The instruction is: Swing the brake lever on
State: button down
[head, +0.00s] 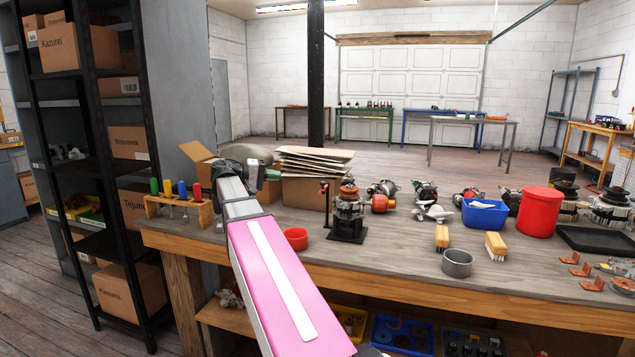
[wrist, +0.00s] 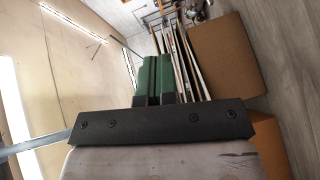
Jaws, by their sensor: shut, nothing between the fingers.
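A thin dark upright lever with a red top (head: 324,188), which looks like the brake lever, stands on the bench in the head view. It is just left of a dark stand (head: 348,232) carrying a stacked metal part. My gripper (head: 272,174) is left of the lever, in front of the cardboard box, and is apart from the lever. In the wrist view my gripper (wrist: 156,78) shows two green fingers side by side, shut and empty. The lever cannot be made out in the wrist view.
A cardboard box (head: 303,193) with flat sheets (head: 312,160) stands behind my gripper; a box (wrist: 222,62) fills the wrist view's right. A red bowl (head: 295,238) sits before the lever. A tool rack (head: 205,213) is left. Several alternator parts and a red canister (head: 539,212) lie right.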

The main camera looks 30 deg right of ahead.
jog(key=s+x, duration=0.2)
jog(key=x, duration=1)
jog(key=shift+s+f, duration=0.3)
jog(key=shift+s, duration=0.2)
jog(key=shift+d, duration=0.15)
